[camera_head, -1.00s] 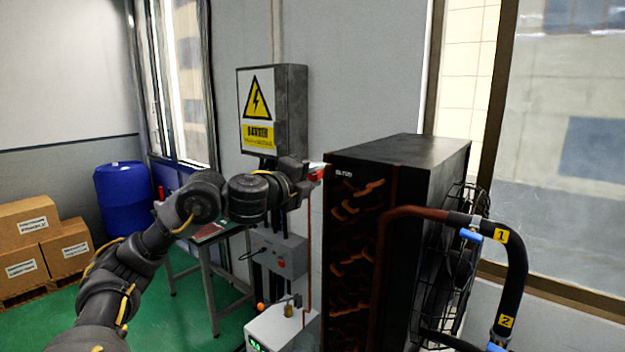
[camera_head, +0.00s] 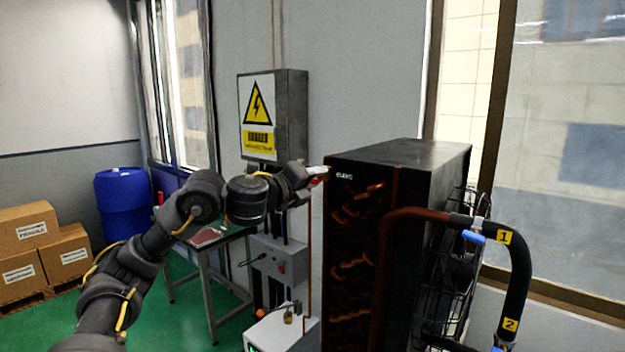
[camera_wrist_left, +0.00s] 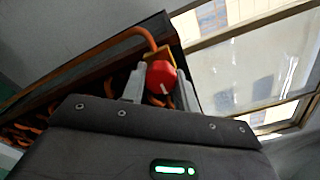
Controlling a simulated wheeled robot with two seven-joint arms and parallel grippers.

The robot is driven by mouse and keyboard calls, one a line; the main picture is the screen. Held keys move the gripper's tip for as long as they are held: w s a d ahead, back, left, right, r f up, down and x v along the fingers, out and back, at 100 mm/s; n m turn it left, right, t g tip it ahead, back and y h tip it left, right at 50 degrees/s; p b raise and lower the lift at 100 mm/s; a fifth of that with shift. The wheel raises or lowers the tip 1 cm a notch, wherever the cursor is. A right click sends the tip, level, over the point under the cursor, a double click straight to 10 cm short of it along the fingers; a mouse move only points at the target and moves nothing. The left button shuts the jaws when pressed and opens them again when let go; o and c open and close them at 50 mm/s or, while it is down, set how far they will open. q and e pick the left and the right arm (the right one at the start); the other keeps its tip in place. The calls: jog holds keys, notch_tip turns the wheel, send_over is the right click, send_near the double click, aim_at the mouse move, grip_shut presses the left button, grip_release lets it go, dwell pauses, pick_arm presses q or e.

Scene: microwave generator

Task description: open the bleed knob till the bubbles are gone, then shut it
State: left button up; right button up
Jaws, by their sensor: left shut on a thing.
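The red bleed knob (camera_wrist_left: 161,77) has a white mark on its face and sits on a brass fitting with a copper pipe in the left wrist view. My left gripper (camera_wrist_left: 160,90) has a finger on each side of the knob and is shut on it. In the head view the left gripper (camera_head: 318,174) is at the upper front left corner of the black cabinet (camera_head: 410,155), where only a bit of red shows. I cannot make out any bubbles. My right gripper is not in view.
A hose (camera_head: 520,275) with yellow tags 1 and 2 and a blue valve handle (camera_head: 473,237) is on the cabinet's right. A wire basket (camera_head: 465,265) hangs there. A grey box with a warning sign (camera_head: 258,115) is on the wall behind my left arm.

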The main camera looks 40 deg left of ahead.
pick_arm(q)
jog(key=o, duration=1)
jog(key=s+b, duration=0.2)
jog(key=s, duration=0.8)
jog(key=shift+s+d, duration=0.1)
jog(key=shift+s, duration=0.3)
